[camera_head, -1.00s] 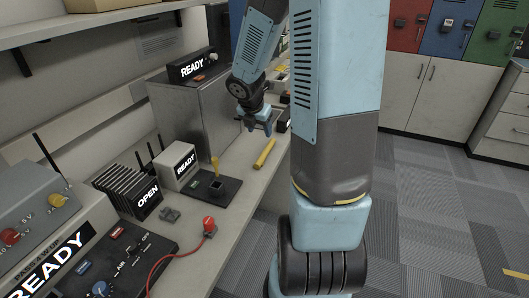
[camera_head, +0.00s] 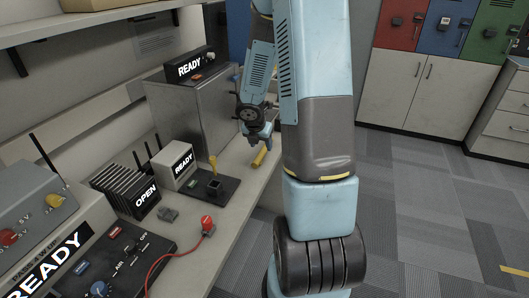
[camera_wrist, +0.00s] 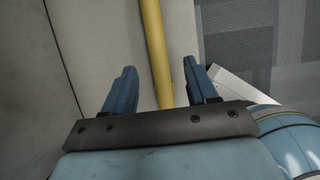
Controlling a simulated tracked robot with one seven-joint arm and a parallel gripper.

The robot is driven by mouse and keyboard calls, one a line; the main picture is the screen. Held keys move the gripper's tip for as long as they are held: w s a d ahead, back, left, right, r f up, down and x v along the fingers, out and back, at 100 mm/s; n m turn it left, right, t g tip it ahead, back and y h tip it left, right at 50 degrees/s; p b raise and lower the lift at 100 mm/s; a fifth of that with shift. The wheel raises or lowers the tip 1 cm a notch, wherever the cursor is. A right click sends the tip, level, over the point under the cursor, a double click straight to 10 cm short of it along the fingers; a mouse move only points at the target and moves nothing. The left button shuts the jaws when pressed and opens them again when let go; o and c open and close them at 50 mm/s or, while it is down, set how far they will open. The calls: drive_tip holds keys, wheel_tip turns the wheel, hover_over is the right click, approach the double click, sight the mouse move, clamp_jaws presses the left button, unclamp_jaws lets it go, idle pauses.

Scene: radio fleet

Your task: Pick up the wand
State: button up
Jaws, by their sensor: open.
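The wand (camera_head: 259,157) looks to be the yellow rod lying on the bench near its front edge. In the wrist view the wand (camera_wrist: 154,45) runs upright through the picture, between the two blue fingers. My gripper (camera_head: 258,141) is just above the wand, open and empty. In the wrist view my gripper (camera_wrist: 159,72) has a finger on each side of the wand, with gaps on both sides. The wand's near end is hidden behind the gripper's dark bar. I cannot tell whether the fingertips are below the wand's top.
A black pad (camera_head: 222,190) with a yellow-topped post (camera_head: 213,165) is nearer. The bench edge drops to open floor on the right.

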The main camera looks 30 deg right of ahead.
sight(263, 149)
drive_tip(key=shift+w+x, duration=0.15)
drive_tip(key=shift+x, duration=1.1)
drive_tip(key=shift+w+x, duration=0.2)
drive_tip(key=shift+x, duration=1.1)
drive_tip(key=shift+d+r, duration=0.15)
clamp_jaws()
